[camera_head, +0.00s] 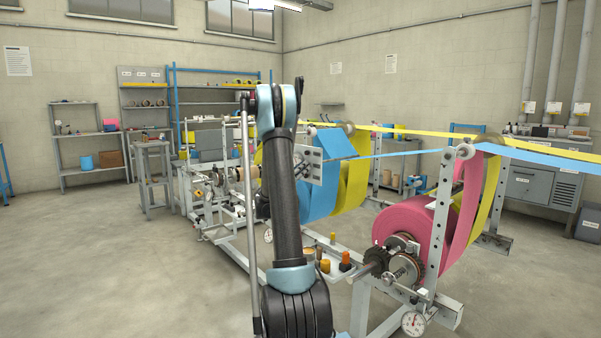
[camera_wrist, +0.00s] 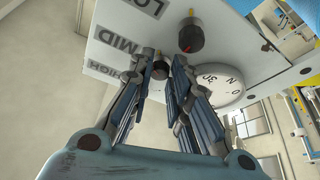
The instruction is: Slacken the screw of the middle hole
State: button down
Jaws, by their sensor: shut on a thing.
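In the wrist view a pale panel carries the labels LOW, MID (camera_wrist: 117,42) and HIGH. The dark middle screw knob (camera_wrist: 160,69), in line with MID, sits between my fingertips. My gripper (camera_wrist: 163,66) is shut on this knob, one finger on each side. A second dark knob (camera_wrist: 190,37) with a red mark, in line with LOW, stands free just above. Whatever lies beside HIGH is hidden behind the left finger.
A round white dial (camera_wrist: 222,84) sits on the panel close to the right finger. In the head view, blue and yellow webs (camera_head: 340,175) hang beside the panel. A pink roll (camera_head: 405,228) stands at the right. The floor at left is clear.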

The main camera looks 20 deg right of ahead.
jog(key=shift+s+d+r+n+g+y, duration=0.25)
jog(key=shift+n+y, duration=1)
jog(key=shift+n, duration=2.7)
jog(key=shift+w+a+r+n+y, duration=0.2)
jog(key=shift+n+y, duration=1.1)
jog(key=shift+n, duration=2.7)
jog(key=shift+s+d+r+n+g+y, duration=0.25)
jog(key=shift+n+y, duration=1)
jog(key=shift+n, duration=2.7)
jog(key=shift+a+r, duration=0.1)
jog(key=shift+r, duration=0.05)
jog(key=c, duration=1.8)
grip_release()
jog(key=shift+a, duration=0.1)
